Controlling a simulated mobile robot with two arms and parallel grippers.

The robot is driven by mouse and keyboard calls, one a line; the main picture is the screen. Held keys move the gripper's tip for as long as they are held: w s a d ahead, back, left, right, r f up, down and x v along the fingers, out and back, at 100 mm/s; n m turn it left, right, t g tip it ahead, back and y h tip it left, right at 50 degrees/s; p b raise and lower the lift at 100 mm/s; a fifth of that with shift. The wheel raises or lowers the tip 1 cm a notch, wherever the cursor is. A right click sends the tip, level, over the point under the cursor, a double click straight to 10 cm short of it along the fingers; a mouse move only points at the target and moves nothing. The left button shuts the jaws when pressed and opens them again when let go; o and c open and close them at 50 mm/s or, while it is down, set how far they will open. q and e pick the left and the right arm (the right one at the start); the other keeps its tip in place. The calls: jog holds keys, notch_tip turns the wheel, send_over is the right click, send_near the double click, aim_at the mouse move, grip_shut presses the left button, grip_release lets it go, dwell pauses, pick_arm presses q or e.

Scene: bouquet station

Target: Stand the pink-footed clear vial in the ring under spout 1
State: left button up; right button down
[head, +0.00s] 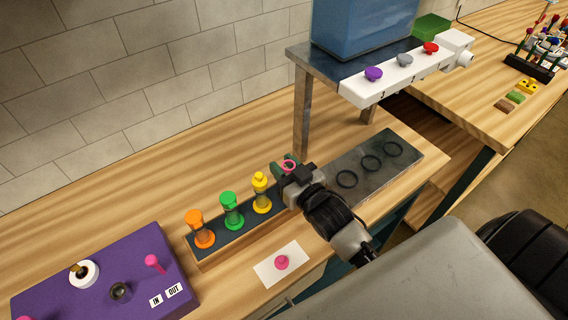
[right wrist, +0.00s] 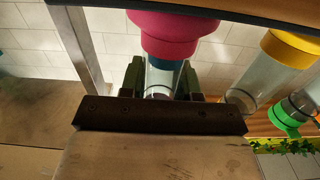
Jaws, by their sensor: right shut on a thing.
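My right gripper (head: 288,166) is shut on the pink-footed clear vial (head: 289,165), at the right end of the dark rack (head: 217,244). In the head view only a pink rim shows between the fingers. In the right wrist view the fingers (right wrist: 162,80) close on the clear body, with the wide pink foot (right wrist: 175,30) beyond them. I cannot tell whether the vial touches the rack. Three empty black rings, near (head: 347,179), middle (head: 371,163) and far (head: 393,149), lie on the grey plate (head: 330,202). My left gripper is not in view.
Orange (head: 203,232), green (head: 231,212) and yellow (head: 262,194) vials stand in the rack. A white spout bar (head: 390,82) with purple, grey and red knobs overhangs on a metal post (head: 302,120). A card (head: 291,252) with a pink dot and a purple box (head: 110,260) lie nearby.

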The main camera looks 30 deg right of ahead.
jog(key=c, duration=1.3)
grip_release()
jog(key=shift+f, duration=0.25)
jog(key=o, duration=0.5)
jog(key=shift+r, duration=0.1)
